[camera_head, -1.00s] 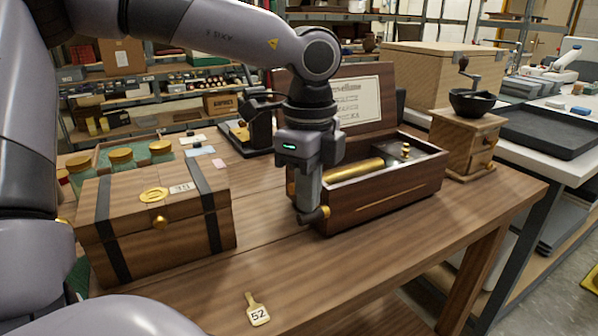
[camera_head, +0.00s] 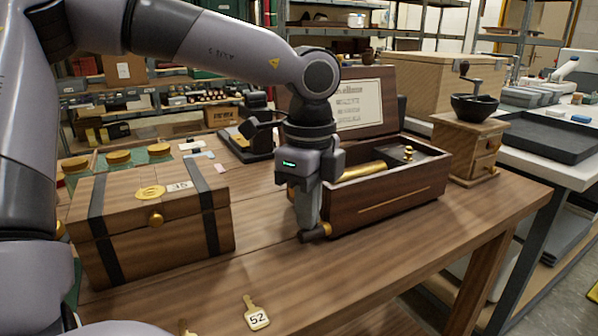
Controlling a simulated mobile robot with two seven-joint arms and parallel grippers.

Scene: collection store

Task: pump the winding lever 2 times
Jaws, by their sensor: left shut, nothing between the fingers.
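An open wooden music box (camera_head: 390,204) stands on the table, with a brass cylinder (camera_head: 364,171) inside and small brass parts at its right end. My left gripper (camera_head: 311,229) points down at the box's front left corner. Its fingers are shut with nothing between them. A small brass knob or end piece (camera_head: 327,229) shows right beside the fingertips, low at the corner. It appears to belong to the winding lever, which is mostly hidden behind the gripper. I cannot tell whether the fingers touch it. My right gripper is out of view.
A banded wooden chest (camera_head: 160,232) stands left of the box. A coffee grinder (camera_head: 468,150) stands close to its right. The table front between chest and box is clear.

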